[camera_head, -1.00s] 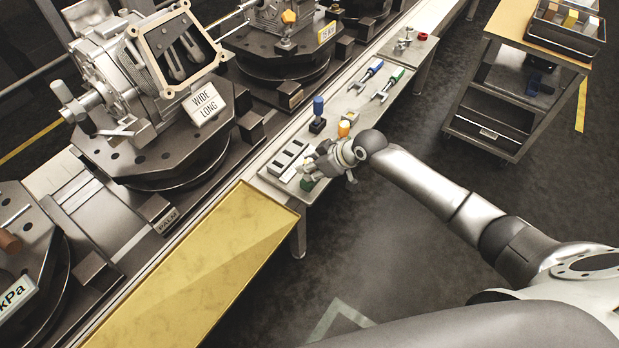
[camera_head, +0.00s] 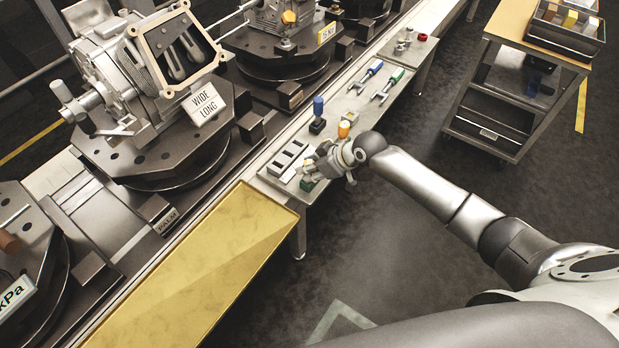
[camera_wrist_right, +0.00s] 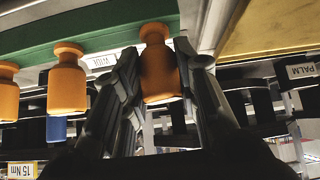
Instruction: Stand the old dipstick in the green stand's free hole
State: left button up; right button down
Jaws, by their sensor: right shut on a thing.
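The green stand (camera_wrist_right: 110,35) spans the top of the right wrist view, which looks upside down. In the head view a small part of the stand (camera_head: 306,185) shows below my right gripper (camera_head: 312,172). In the wrist view my right gripper (camera_wrist_right: 165,85) is shut on an orange dipstick handle (camera_wrist_right: 158,68), with a finger on each side. The handle's narrow end meets the stand in the picture; I cannot tell whether its rod is in a hole. Two similar orange handles, one in the middle (camera_wrist_right: 67,85) and one at the left edge (camera_wrist_right: 6,90), are at the stand. My left gripper is not in view.
The narrow bench holds a grey slotted block (camera_head: 288,159), a blue-topped post (camera_head: 318,115), an orange-topped piece (camera_head: 344,129) and tools. A yellow tray (camera_head: 205,275) lies along the conveyor. An engine (camera_head: 125,75) stands on a fixture. Open floor lies right of the bench.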

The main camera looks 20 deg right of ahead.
jog(key=c, duration=1)
grip_release()
jog(key=shift+f, duration=0.2)
jog(key=shift+c, duration=0.2)
jog(key=shift+r, duration=0.15)
jog(key=v, duration=1.2)
jog(key=w+d+f+m+h, duration=0.1)
jog(key=d+f+m+h, duration=0.3)
jog(key=f, duration=1)
jog(key=s+d+f+m, duration=0.15)
jog(key=s+f, duration=0.25)
jog(key=f, duration=0.4)
jog(key=s+d+f, duration=0.3)
jog(key=s+f, duration=0.2)
jog(key=f, duration=0.3)
jog(key=s+f+g+h, duration=0.1)
jog(key=s+f+g, duration=0.1)
jog(key=s+f, duration=1.15)
jog(key=s+a+f+g, duration=0.1)
jog(key=s+a+f, duration=0.1)
jog(key=s, duration=0.5)
jog(key=s+a+f+g, duration=0.1)
jog(key=s+a, duration=0.2)
jog(key=s, duration=0.5)
jog(key=s+a+f+g, duration=0.1)
jog(key=s+a+f, duration=0.1)
jog(key=s, duration=0.6)
jog(key=shift+a+f, duration=0.15)
jog(key=shift+f, duration=0.2)
